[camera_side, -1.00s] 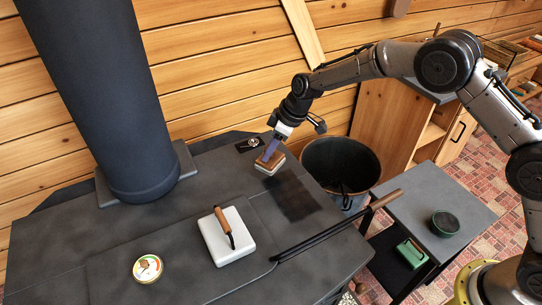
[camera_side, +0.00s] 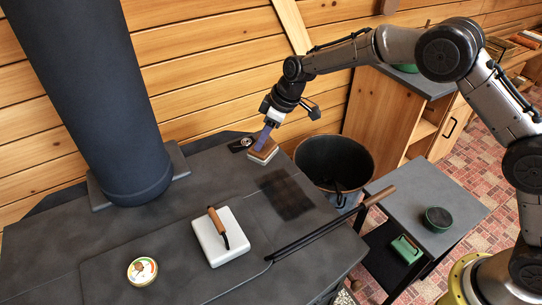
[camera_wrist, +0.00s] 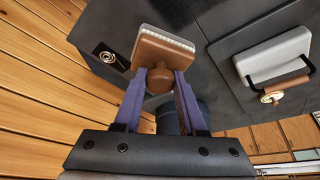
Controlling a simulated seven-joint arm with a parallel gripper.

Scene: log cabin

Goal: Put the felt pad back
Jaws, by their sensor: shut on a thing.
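The felt pad is a wooden-backed block (camera_side: 264,146) with a pale felt face. It is at the back right of the dark stove top (camera_side: 180,215) in the side view. My gripper (camera_side: 266,136) is shut on its wooden knob from above. In the wrist view the purple fingers of my gripper (camera_wrist: 160,80) close on the round knob of the pad (camera_wrist: 162,50), and its whitish felt edge shows on the far side. I cannot tell whether the felt touches the stove top.
A white block with a wooden handle (camera_side: 209,246) and a round gauge (camera_side: 142,271) sit on the stove. A dark smudge (camera_side: 287,194) marks its surface. A long poker (camera_side: 330,232) crosses the right edge. A black bucket (camera_side: 335,160) and grey side table (camera_side: 430,205) stand right; the stovepipe (camera_side: 110,110) rises left.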

